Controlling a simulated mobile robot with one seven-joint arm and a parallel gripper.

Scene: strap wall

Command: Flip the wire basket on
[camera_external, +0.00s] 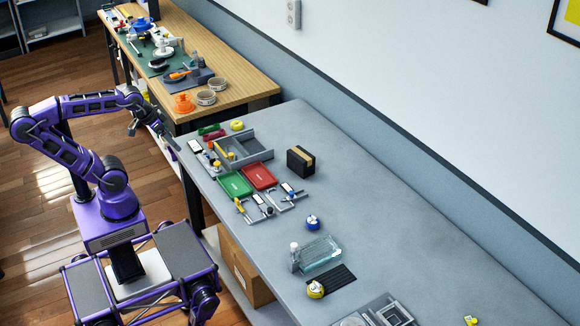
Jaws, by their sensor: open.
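I cannot make out a wire basket for certain. A pale, see-through teal box or tray (320,253) lies on the grey table (390,210), right of its front edge; whether it is made of wire is too small to tell. My gripper (154,136) is open and empty at the end of my purple arm, by the far left corner of the grey table. It is well away from the teal box.
Green (235,184) and red (259,177) trays, a grey divided tray (245,150) and a black box (300,161) crowd the table's far end. The table's right side is mostly clear.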

